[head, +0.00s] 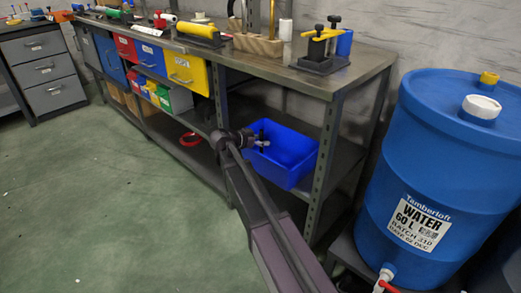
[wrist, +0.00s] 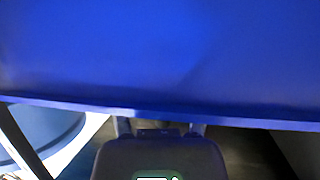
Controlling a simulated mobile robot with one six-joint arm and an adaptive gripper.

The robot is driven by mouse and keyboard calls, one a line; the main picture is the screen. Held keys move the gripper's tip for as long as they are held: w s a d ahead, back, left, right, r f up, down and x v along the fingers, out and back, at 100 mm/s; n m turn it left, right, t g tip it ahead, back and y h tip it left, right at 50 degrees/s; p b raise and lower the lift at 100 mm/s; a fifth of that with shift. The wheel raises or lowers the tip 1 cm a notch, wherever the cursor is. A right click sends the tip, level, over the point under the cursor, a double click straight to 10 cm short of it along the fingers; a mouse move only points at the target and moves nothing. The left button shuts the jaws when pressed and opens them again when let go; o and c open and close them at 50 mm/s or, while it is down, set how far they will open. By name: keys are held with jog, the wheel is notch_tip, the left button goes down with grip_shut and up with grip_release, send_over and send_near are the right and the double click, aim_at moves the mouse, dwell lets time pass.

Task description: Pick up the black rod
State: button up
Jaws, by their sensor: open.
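I cannot make out a black rod for certain in either view. My gripper (head: 263,140) is at the blue open bin (head: 293,172) on the shelf under the workbench, by the bin's left side. In the wrist view the bin's blue surface (wrist: 160,55) fills the upper part, with its pale edge running across. My gripper (wrist: 160,127) shows below that edge, its fingers apart; the tips seem hidden behind the edge. I see nothing between the fingers. The inside of the bin shows only in part.
The workbench (head: 345,78) carries a black stand (head: 321,65) with a yellow piece, a wooden block (head: 258,44) and tools. A bench post (head: 322,165) stands close right of the bin. A blue water barrel (head: 445,150) is at the right. The green floor (head: 110,200) is clear at left.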

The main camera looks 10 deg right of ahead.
grip_shut()
jog(key=shift+r, duration=0.2)
dwell(0.4)
notch_tip(320, 180, up, 10)
jog(key=p, duration=1)
jog(key=shift+f, duration=0.2)
dwell(0.4)
